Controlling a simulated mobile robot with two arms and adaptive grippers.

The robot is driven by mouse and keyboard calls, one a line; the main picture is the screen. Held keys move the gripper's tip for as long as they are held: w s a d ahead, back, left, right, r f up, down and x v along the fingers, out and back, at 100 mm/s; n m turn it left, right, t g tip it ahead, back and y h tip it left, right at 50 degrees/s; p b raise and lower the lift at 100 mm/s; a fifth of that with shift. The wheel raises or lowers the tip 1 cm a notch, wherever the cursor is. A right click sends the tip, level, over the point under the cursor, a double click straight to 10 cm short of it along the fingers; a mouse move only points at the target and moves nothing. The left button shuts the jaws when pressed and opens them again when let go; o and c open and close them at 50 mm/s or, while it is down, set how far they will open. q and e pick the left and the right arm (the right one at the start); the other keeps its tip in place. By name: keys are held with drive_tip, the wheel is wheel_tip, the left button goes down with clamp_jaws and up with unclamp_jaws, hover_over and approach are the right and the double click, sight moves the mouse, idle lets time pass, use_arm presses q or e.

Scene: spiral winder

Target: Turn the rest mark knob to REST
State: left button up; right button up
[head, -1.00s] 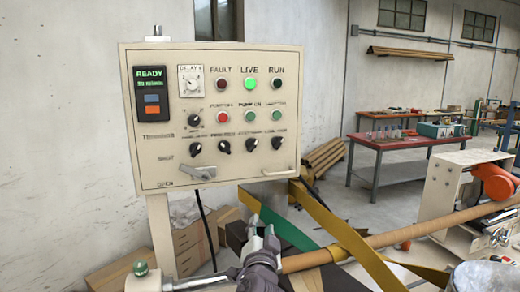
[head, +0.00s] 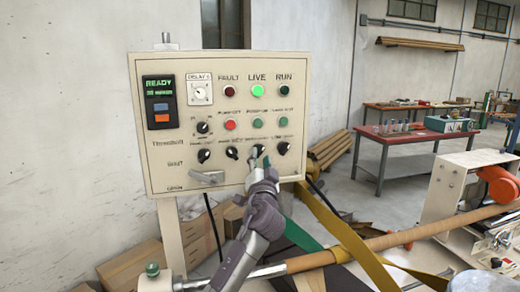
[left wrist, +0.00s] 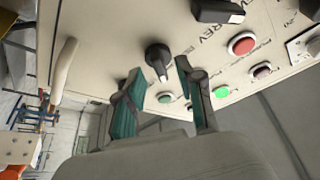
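The cream control panel (head: 165,179) carries a lower row of black knobs; the third from the left (left wrist: 158,55) is the one by my left gripper (head: 260,155). In the left wrist view, the open left gripper (left wrist: 158,80) has one finger on each side of this knob, with the knob just beyond the fingertips. I cannot tell whether they touch. The knob's pale pointer faces down in that view. The fingers partly cover the knob in the head view. The knob labels are too blurred to read surely. My right gripper is not in view.
Neighbouring knobs (head: 232,153) (head: 283,148) stand close on both sides. Buttons, including a red one (head: 230,125), lie above. A metal lever (head: 207,177) projects at lower left. A brown roll (head: 400,238) and yellow strap (head: 345,235) lie below right. The LIVE lamp (head: 257,91) glows green.

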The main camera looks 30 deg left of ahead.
use_arm(q)
drive_tip(key=shift+x, duration=0.8)
